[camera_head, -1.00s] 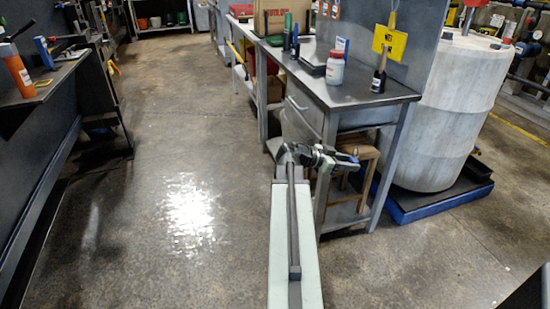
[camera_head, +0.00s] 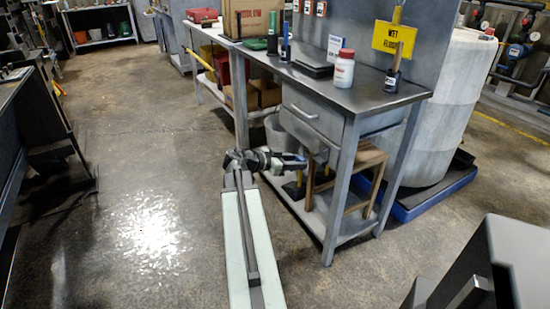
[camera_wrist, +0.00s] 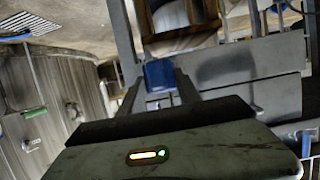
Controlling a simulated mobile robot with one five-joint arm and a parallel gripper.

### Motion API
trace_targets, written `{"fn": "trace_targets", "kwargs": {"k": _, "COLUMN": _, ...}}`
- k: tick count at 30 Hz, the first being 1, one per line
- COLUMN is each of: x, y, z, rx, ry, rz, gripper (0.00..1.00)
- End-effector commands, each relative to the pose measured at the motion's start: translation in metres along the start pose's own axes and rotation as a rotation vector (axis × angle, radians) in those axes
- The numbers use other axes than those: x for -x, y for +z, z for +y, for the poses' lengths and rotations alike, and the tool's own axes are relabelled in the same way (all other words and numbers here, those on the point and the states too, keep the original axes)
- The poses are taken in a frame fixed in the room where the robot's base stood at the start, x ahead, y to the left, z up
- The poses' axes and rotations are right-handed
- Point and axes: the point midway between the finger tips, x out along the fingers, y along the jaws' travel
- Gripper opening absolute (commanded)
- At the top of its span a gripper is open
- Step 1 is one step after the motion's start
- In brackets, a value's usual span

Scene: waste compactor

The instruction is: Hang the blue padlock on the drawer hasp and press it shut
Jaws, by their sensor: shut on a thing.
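My gripper (camera_head: 296,161) is held out in front of the grey workbench (camera_head: 385,101), below and slightly left of its drawer (camera_head: 314,117) in the head view. In the wrist view, my gripper (camera_wrist: 160,88) is shut on the blue padlock (camera_wrist: 159,73), whose blue body shows between the fingers. The padlock's shackle cannot be made out. The drawer is closed and has a bar handle (camera_head: 304,111). The hasp is too small to tell in the head view.
A white bottle (camera_head: 343,69) and a brush in a holder (camera_head: 393,76) stand on the bench. A wooden stool (camera_head: 366,160) is under it. A white tank (camera_head: 442,110) stands behind, right. A dark grey box-like thing (camera_head: 510,255) is at lower right. Floor at left is clear.

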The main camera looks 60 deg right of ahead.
Motion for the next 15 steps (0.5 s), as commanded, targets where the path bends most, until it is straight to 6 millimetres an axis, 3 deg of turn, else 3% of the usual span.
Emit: {"fn": "trace_targets", "kwargs": {"k": 15, "x": 0.0029, "y": 0.0008, "z": -0.0059, "rx": 0.004, "ry": -0.012, "rz": 0.001, "gripper": 0.02}}
